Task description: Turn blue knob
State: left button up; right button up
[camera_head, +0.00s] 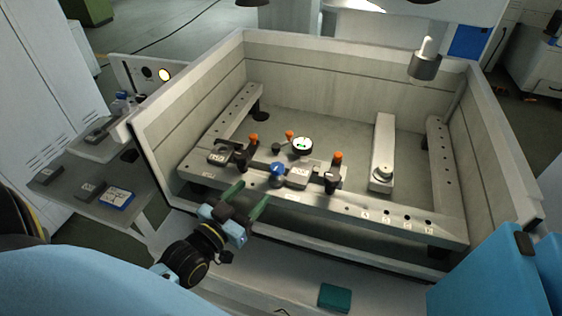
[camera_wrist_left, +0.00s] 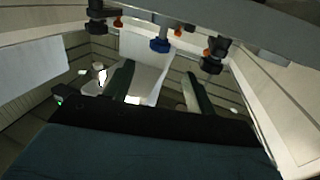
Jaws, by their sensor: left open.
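The blue knob (camera_head: 277,170) sits on the front bar of the machine tank, among dark clamps and small blocks. It also shows at the top middle of the left wrist view (camera_wrist_left: 159,45). My left gripper (camera_head: 253,193) is open, its two green fingers pointing toward the bar. It is in front of the knob and a little to its left, apart from it. In the left wrist view the knob appears beyond the gap between the fingers (camera_wrist_left: 160,72), with nothing between them. My right gripper is not in view.
Orange-topped clamps (camera_head: 337,158) and a round dial (camera_head: 302,146) stand close around the knob. The tank's front wall (camera_head: 330,240) runs below the bar. A side shelf (camera_head: 70,190) holds small blocks at the left. A teal block (camera_head: 335,297) lies in front.

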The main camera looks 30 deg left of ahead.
aim_at(277, 175)
pick_arm(q)
jog(key=w, duration=1.3)
jog(key=shift+d+p, duration=0.3)
jog(key=shift+p, duration=0.1)
jog(key=c, duration=1)
